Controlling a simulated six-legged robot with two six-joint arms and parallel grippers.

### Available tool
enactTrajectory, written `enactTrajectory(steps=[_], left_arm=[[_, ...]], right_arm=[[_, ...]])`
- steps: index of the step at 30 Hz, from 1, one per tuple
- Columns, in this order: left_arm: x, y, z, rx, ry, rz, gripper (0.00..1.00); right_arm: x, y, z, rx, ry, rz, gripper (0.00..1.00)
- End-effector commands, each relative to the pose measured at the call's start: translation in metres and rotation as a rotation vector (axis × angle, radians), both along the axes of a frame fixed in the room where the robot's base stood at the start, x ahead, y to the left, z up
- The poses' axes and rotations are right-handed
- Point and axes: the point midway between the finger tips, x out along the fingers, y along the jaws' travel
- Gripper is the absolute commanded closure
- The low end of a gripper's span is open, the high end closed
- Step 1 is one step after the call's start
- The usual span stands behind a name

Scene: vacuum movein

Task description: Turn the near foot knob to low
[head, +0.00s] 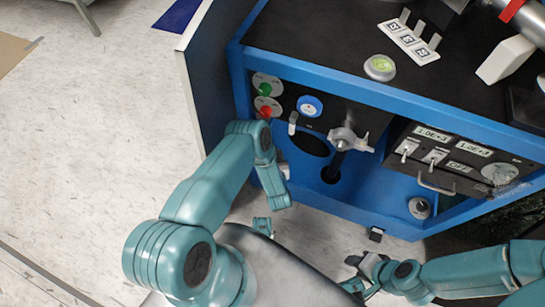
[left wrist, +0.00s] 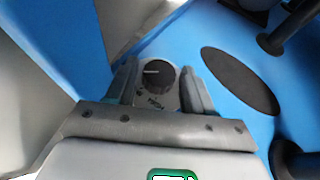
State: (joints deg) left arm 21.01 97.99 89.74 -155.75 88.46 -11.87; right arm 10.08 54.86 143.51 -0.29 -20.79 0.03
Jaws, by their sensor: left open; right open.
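A round black knob (left wrist: 157,74) with a white pointer line sits on a small grey labelled plate (left wrist: 166,100) in the left wrist view. The line points to the left in that picture; the label is too blurred to read. My left gripper (left wrist: 160,82) is open, with one finger on each side of the knob. I cannot tell whether the fingers touch it. In the head view my left arm hides this knob. Another foot knob (head: 420,207) stands low at the right end of the blue cabinet (head: 345,205). My right gripper (head: 354,273) is open and empty below the cabinet.
The cabinet front carries green and red buttons, a blue-rimmed gauge (head: 310,106), a valve handle (head: 346,139) and a switch panel (head: 455,160) with a handle. A dark oval opening (left wrist: 240,80) lies right of the knob. The pale floor (head: 90,130) at left is clear.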

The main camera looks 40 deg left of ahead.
Motion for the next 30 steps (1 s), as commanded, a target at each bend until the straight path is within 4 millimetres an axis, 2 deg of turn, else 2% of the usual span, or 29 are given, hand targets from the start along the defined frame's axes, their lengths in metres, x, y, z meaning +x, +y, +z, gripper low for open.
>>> enactTrajectory(steps=[10,11,12,14,15,20,30], left_arm=[[0.004,0.003,-0.002,0.000,0.000,-0.001,0.48],[0.004,0.003,-0.002,0.000,0.000,-0.001,0.54],[0.004,0.003,-0.002,0.000,0.000,-0.001,0.67],[0.004,0.003,-0.002,-0.001,0.001,0.000,0.87],[0.004,0.003,-0.002,-0.001,0.001,0.000,0.89],[0.005,0.003,-0.004,0.000,0.000,0.018,0.89],[0.008,0.001,-0.005,0.001,-0.001,0.240,0.89]], right_arm=[[0.000,0.000,-0.001,0.000,0.000,0.000,0.57],[0.000,0.000,-0.001,0.000,0.000,0.000,0.57],[0.000,0.000,-0.001,0.000,0.000,0.000,0.57],[0.000,0.000,-0.001,0.000,0.000,0.000,0.57],[0.000,0.000,-0.001,0.000,0.000,0.000,0.57],[0.000,0.000,-0.006,0.000,-0.001,-0.001,0.57],[0.005,-0.005,-0.033,-0.004,-0.009,-0.021,0.57]])
